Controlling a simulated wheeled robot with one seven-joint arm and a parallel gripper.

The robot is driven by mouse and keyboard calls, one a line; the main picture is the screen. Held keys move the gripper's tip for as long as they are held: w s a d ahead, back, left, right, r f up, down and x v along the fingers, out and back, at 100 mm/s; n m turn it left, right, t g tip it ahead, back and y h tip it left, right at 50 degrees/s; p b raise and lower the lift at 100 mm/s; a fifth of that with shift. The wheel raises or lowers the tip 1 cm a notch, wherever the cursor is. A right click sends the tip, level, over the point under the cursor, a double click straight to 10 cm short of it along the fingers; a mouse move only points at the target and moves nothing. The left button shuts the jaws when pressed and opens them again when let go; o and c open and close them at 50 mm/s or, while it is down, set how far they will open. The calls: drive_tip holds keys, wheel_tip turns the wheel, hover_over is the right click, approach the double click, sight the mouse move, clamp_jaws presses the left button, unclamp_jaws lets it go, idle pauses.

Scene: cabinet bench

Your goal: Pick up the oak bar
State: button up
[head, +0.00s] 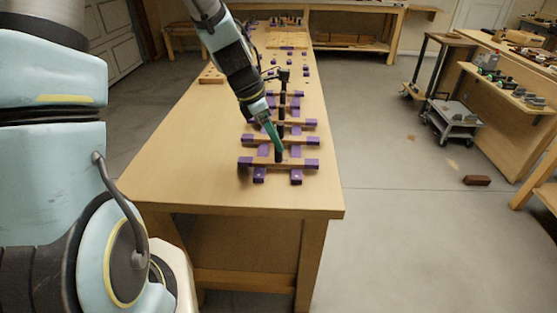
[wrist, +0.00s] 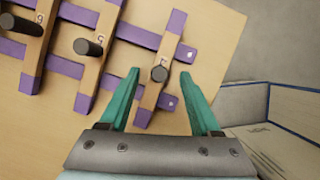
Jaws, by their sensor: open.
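Several light wooden bars with purple ends lie across purple rails on the bench, each with a dark upright peg; which one is the oak bar I cannot tell for certain. The nearest bar (head: 265,161) also shows in the wrist view (wrist: 153,97), with its dark peg (wrist: 159,73) between my fingers. My gripper (head: 278,149) is open and empty. In the wrist view its green fingers (wrist: 160,74) stand on either side of that bar, apart from it. In the head view the fingers partly cover the peg; their height above the bar is unclear.
More bars, such as the second one (head: 262,140), lie close behind the nearest. The bench top (head: 185,165) is clear to the left and in front. A wooden block (head: 212,75) sits farther back on the left. A grey cart (head: 455,112) stands on the floor at right.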

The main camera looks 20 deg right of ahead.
sight(278, 156)
drive_tip(key=shift+a+p+x, duration=0.15)
drive_tip(key=shift+p+x, duration=0.05)
drive_tip(key=shift+x, duration=0.8)
drive_tip(key=shift+a+p+x, duration=0.15)
drive_tip(key=shift+p+x, duration=0.05)
drive_tip(key=shift+x, duration=0.85)
drive_tip(key=shift+f, duration=0.1)
clamp_jaws()
